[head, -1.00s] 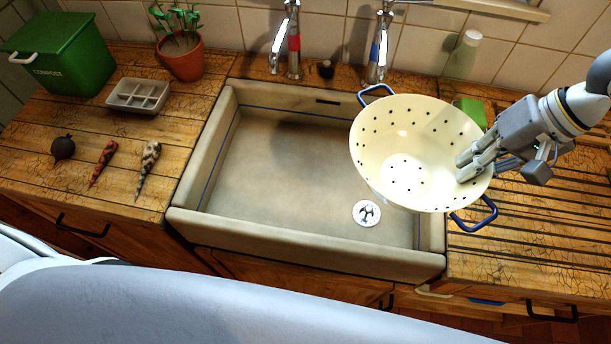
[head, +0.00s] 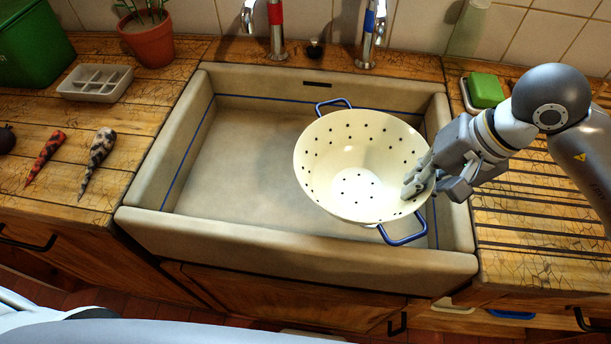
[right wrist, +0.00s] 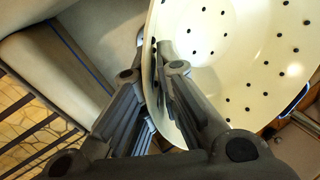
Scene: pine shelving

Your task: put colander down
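A cream colander (head: 345,160) with dark holes and two blue handles is over the right part of the stone sink (head: 300,245), tilted slightly. My right gripper (head: 418,184) is shut on its right rim, one finger inside the bowl and one outside. In the right wrist view the colander wall (right wrist: 225,60) passes between the two fingers (right wrist: 152,75). The colander hides the drain, and I cannot tell whether its base touches the sink floor. My left gripper is not in view.
Two taps (head: 277,30) stand behind the sink. A green sponge (head: 486,90) lies on the right counter, near the grooved drainboard (head: 530,215). Carrots (head: 97,160), a grey tray (head: 95,82) and a plant pot (head: 148,38) are on the left counter. The sink's left part is empty.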

